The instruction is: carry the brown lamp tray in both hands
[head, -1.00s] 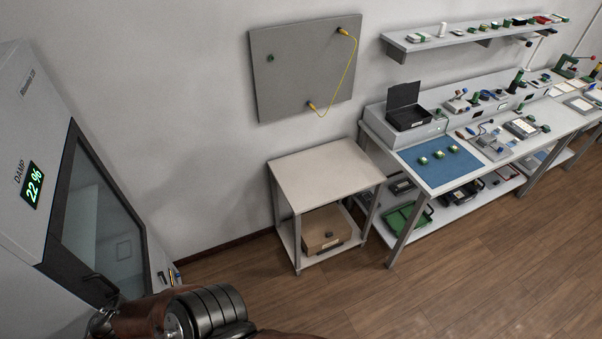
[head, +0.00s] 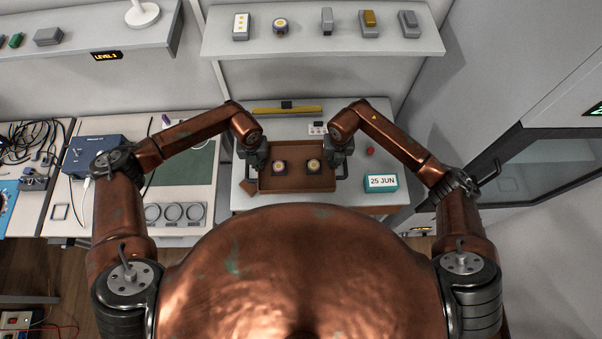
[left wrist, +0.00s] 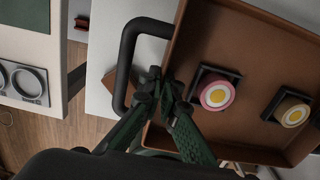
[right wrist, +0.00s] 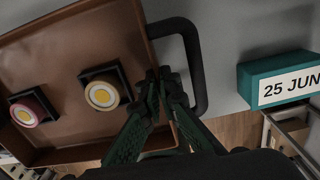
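The brown lamp tray (head: 297,183) is in front of me in the head view, over a light worktop. It is shallow, with a dark looped handle at each end. Two round lamps, one with a pink rim (left wrist: 216,94) and one with a tan rim (right wrist: 101,94), sit in it in dark square holders. My left gripper (head: 258,170) is at the tray's left end, its fingertips close together across the side wall inside the handle loop (left wrist: 121,70). My right gripper (head: 337,166) is likewise at the right wall. I cannot tell whether the tray touches the worktop.
A teal date block (head: 381,183) reading 25 JUN and a red knob (head: 370,151) stand right of the tray. A yellow bar (head: 287,110) lies behind it. A shelf (head: 322,42) holding small lamps and blocks hangs above. A blue box (head: 95,153) stands on the left bench.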

